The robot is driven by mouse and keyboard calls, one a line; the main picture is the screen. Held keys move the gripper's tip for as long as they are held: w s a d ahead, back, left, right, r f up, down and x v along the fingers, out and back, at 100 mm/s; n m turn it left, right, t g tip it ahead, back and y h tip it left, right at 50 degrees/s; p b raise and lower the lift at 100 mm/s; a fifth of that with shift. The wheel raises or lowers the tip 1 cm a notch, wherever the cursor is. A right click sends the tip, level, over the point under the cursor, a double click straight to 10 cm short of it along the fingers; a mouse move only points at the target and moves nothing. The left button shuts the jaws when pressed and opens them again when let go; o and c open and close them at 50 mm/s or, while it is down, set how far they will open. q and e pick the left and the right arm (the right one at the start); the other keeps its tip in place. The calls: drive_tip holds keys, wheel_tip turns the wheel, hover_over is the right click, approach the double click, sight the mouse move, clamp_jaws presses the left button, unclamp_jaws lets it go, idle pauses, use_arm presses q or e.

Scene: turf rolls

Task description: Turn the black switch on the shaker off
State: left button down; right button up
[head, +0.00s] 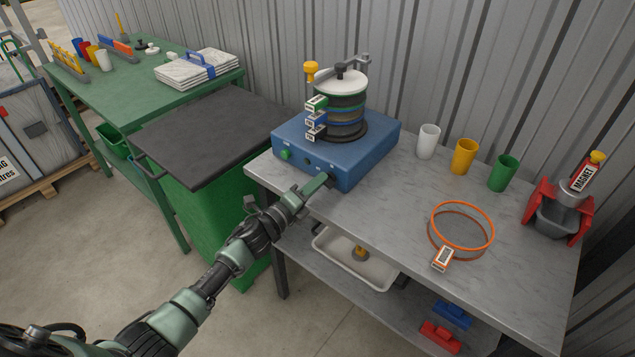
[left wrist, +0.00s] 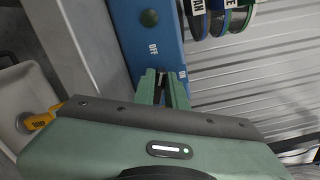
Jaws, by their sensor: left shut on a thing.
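The shaker (head: 350,172) is a blue box on the grey bench, with a stack of sieves (head: 341,105) under a white lid. A green knob (head: 285,154) is at the left of its front face. My left gripper (head: 327,179) reaches the right end of that face. In the left wrist view the fingers (left wrist: 162,84) are closed together against the blue face (left wrist: 160,25), shut on the black switch, which they mostly hide. An "OFF" label shows just beyond the fingers. The switch's position cannot be told. My right gripper is out of view.
White (head: 428,141), yellow (head: 464,157) and green (head: 503,173) cups stand along the back of the bench. A white tray (head: 345,272) sits on the shelf below. A black-lidded green bin (head: 212,136) stands left.

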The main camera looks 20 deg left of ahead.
use_arm(q)
drive_tip(key=shift+f+n, duration=0.2)
drive_tip(key=shift+n, duration=0.95)
drive_tip(key=shift+f+n, duration=0.15)
drive_tip(key=shift+n, duration=1)
drive_tip(key=c, duration=1.4)
unclamp_jaws()
drive_tip(key=shift+c, duration=0.2)
drive_tip(key=v, duration=0.8)
